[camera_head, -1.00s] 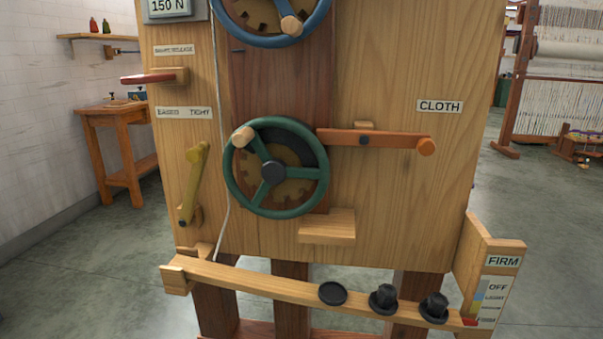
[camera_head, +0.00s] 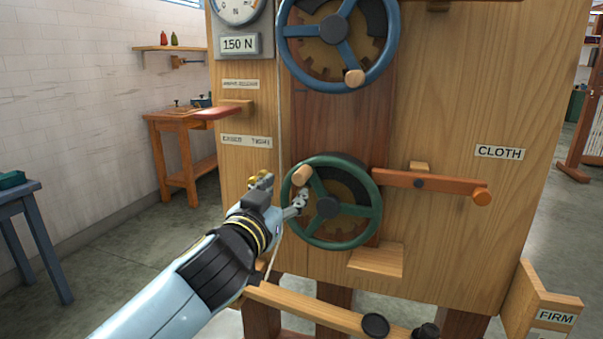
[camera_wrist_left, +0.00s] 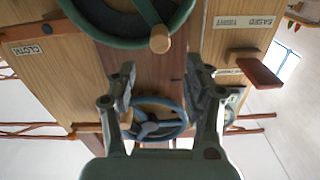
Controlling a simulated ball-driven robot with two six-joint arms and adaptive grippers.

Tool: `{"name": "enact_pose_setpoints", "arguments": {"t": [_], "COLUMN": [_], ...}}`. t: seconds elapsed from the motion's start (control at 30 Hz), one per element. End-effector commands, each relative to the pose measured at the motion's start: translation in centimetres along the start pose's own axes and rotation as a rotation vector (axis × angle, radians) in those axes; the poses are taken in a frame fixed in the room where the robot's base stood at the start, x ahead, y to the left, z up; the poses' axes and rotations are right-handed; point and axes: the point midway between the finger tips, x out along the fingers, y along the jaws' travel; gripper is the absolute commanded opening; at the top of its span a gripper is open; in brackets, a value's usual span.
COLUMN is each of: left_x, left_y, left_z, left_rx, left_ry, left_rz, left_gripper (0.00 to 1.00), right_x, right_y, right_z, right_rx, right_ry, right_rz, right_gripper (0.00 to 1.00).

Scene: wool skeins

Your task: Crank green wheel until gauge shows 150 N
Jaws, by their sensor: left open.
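The green wheel (camera_head: 372,212) is mounted on the wooden machine front. Its wooden crank knob (camera_head: 302,175) is at the wheel's upper left. In the left wrist view, which looks upside down, the green wheel (camera_wrist_left: 188,14) and knob (camera_wrist_left: 160,39) are at the top. My left gripper (camera_head: 284,192) is beside the wheel's left rim, just below and left of the knob. In the left wrist view its fingers (camera_wrist_left: 160,82) are spread, with nothing between them; the knob lies beyond the tips. The gauge (camera_head: 238,9) is cut off above a "150 N" plate (camera_head: 239,44). My right gripper is not in view.
A blue wheel (camera_head: 393,62) is above the green one. A red-tipped lever (camera_head: 220,112) juts out at left. An orange lever (camera_head: 430,181) crosses right of the wheel, and a small wooden block (camera_head: 377,260) sits below. A beam with black knobs (camera_head: 376,325) runs underneath.

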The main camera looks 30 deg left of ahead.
Motion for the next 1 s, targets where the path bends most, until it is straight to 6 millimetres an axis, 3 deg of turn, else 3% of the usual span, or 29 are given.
{"name": "enact_pose_setpoints", "arguments": {"t": [0.5,0.93,1.0], "left_x": [9.1,10.2,10.2], "left_y": [0.0,0.0,0.0], "left_z": [0.1,0.2,0.2], "left_rx": [0.001,0.0,0.0], "left_ry": [-0.001,-0.002,-0.002], "left_rz": [0.0,0.001,0.001], "left_gripper": [0.51,0.51,0.41], "right_x": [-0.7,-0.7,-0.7], "right_y": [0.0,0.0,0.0], "right_z": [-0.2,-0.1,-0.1], "right_rx": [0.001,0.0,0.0], "right_ry": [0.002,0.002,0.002], "right_rz": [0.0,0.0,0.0], "right_gripper": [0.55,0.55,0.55]}}
